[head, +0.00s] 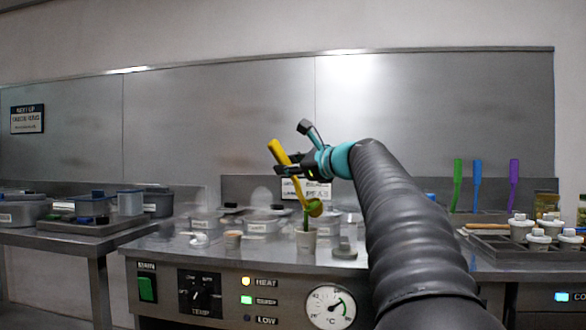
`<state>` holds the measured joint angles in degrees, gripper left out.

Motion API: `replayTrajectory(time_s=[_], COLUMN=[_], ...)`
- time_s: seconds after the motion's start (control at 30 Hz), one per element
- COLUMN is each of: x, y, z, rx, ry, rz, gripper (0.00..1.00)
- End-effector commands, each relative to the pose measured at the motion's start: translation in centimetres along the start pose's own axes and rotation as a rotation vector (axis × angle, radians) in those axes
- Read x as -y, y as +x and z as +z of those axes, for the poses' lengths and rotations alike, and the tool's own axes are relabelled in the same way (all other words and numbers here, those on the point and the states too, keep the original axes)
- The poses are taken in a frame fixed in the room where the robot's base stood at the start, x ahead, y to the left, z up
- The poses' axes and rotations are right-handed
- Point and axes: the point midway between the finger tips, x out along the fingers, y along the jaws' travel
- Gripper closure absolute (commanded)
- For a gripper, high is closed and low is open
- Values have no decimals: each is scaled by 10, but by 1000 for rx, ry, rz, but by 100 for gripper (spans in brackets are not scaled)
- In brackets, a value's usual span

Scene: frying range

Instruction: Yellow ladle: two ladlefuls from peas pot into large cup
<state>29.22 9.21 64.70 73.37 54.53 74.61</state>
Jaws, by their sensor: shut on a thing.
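My gripper (292,165) is shut on the yellow ladle (281,152) by its handle, above the range. The ladle is tilted, its handle running from upper left down to a bowl (315,208) at lower right. Green contents show at the bowl, and a green streak runs down from it to a pale cup (306,241) right below. This cup looks like the large cup; how full it is cannot be seen. A sign behind the ladle seems to read PEAS (315,190). The peas pot cannot be told apart among the containers near it.
Lidded containers (262,226) stand behind the cup. A small brownish cup (232,240) and a grey block (344,250) stand either side. Green, blue and purple handles (477,185) rise at right, near a tray of white pots (520,229). More bins (130,202) stand at left.

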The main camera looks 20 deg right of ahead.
Motion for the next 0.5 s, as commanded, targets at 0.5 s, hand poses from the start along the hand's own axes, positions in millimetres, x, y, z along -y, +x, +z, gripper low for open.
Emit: replayTrajectory(time_s=[0.5], x=[-42], y=[4], z=[-4], rx=[-27], ry=[-273], rz=[1], gripper=[100])
